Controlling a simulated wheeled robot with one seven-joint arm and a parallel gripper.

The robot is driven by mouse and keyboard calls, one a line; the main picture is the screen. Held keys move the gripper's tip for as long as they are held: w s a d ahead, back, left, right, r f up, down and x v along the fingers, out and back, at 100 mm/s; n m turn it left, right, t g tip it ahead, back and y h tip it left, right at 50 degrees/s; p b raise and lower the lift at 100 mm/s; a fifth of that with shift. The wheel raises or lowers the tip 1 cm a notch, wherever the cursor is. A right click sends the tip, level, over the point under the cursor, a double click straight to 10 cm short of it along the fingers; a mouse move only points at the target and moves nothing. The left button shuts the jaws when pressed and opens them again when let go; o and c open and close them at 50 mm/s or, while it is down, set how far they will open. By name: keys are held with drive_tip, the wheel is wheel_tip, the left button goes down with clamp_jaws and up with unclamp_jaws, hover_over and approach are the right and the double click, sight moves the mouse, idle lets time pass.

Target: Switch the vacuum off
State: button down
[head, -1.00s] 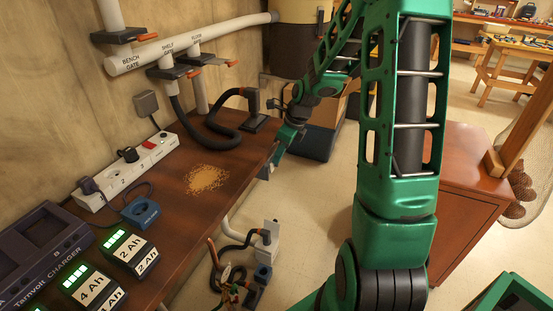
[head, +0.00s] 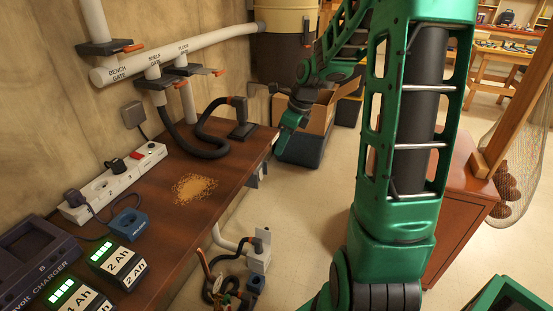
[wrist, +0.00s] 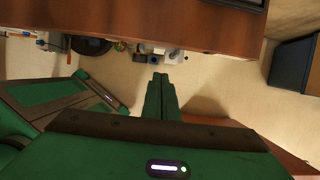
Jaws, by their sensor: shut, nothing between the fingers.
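A canister, likely the vacuum, stands against the back wall with a cream upper part (head: 284,17) and a dark lower part. A small dark fitting with an orange tip shows on its right side; I cannot tell whether it is a switch. My arm hides part of the right side. A grey pipe runs from it along the wall. My gripper (head: 277,150) is past the bench's right edge, in front of the canister and apart from it. In the wrist view my gripper's fingers (wrist: 160,77) are together and empty, over the floor near the brown bench edge.
The wooden bench (head: 160,225) carries a white power strip (head: 112,184), a black hose (head: 195,140), a sawdust pile (head: 195,188) and battery packs. An open cardboard box (head: 322,118) stands near the canister. A red-brown cabinet (head: 455,190) is at right.

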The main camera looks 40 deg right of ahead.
drive_tip(key=shift+v, duration=1.1)
drive_tip(key=shift+w+a, duration=0.15)
drive_tip(key=s+a+r+n+g+h, duration=0.1)
drive_tip(key=s+n, duration=1)
drive_tip(key=s, duration=0.4)
drive_tip(key=s+a+r+n+g+h, duration=0.1)
drive_tip(key=s+a+n+g, duration=0.1)
drive_tip(key=s+n, duration=0.9)
drive_tip(key=shift+s+a+n, duration=0.15)
drive_tip(key=shift+s+n, duration=0.15)
drive_tip(key=shift+s, duration=1.65)
